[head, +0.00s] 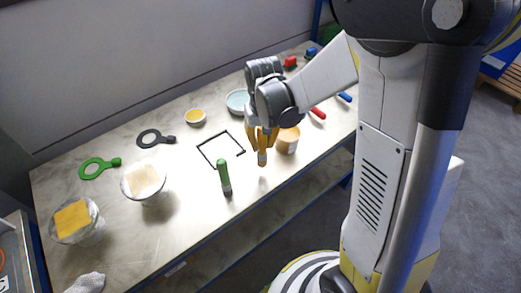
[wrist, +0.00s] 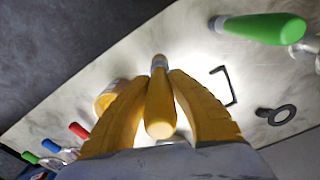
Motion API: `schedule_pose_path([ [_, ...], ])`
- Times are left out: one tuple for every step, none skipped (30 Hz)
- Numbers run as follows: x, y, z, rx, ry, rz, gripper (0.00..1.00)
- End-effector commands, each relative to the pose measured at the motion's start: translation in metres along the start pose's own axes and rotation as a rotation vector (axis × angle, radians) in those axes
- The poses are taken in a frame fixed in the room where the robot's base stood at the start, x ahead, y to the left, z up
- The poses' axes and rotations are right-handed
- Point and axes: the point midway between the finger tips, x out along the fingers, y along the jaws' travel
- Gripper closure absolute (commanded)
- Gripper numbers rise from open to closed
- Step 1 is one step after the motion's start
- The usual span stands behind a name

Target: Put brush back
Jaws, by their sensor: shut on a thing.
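My gripper (head: 262,138) is shut on a yellow-handled brush (wrist: 160,108). The brush hangs upright between the yellow fingers; its pale lower end (head: 262,158) points down toward the bench. I cannot tell whether that end touches the surface. In the wrist view the rounded handle end faces the camera. A green-handled brush (head: 223,175) stands near the front of the bench, left of my gripper; it also shows in the wrist view (wrist: 262,27). A black outline (head: 207,158) is marked on the bench behind the green brush; it shows too in the wrist view (wrist: 233,90).
An orange-topped pot (head: 287,140) stands close right of my gripper. A red tool (head: 318,112) and a blue one (head: 345,97) lie further right. A pale blue dish (head: 237,101) and yellow dish (head: 195,117) are behind. Flanged vessels (head: 144,182) (head: 76,220) stand at left.

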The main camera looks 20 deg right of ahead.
Motion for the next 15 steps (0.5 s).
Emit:
schedule_pose_path([
  [0.002, -0.001, -0.001, -0.001, 0.000, 0.000, 1.00],
  [0.004, -0.001, -0.001, 0.000, 0.000, 0.000, 1.00],
  [0.008, -0.001, -0.002, 0.000, 0.000, 0.000, 1.00],
  [0.012, -0.001, -0.002, 0.000, 0.000, 0.000, 1.00],
  [0.017, -0.001, -0.001, 0.000, 0.000, 0.000, 1.00],
  [0.024, -0.001, -0.001, 0.000, 0.000, 0.000, 1.00],
  [0.029, -0.001, -0.001, 0.000, 0.000, 0.000, 1.00],
  [0.034, -0.001, -0.001, 0.000, 0.000, 0.000, 1.00],
  [0.039, -0.001, 0.000, 0.000, 0.000, 0.000, 1.00],
  [0.041, -0.001, 0.000, 0.000, 0.000, 0.000, 1.00],
  [0.042, -0.001, 0.000, 0.000, 0.000, 0.000, 1.00],
  [0.042, -0.001, 0.000, 0.000, 0.000, 0.000, 1.00],
  [0.041, -0.001, 0.000, 0.000, 0.000, 0.000, 1.00],
  [0.041, -0.001, 0.000, 0.000, 0.000, 0.000, 1.00],
  [0.041, -0.001, 0.000, 0.000, 0.000, 0.000, 1.00],
])
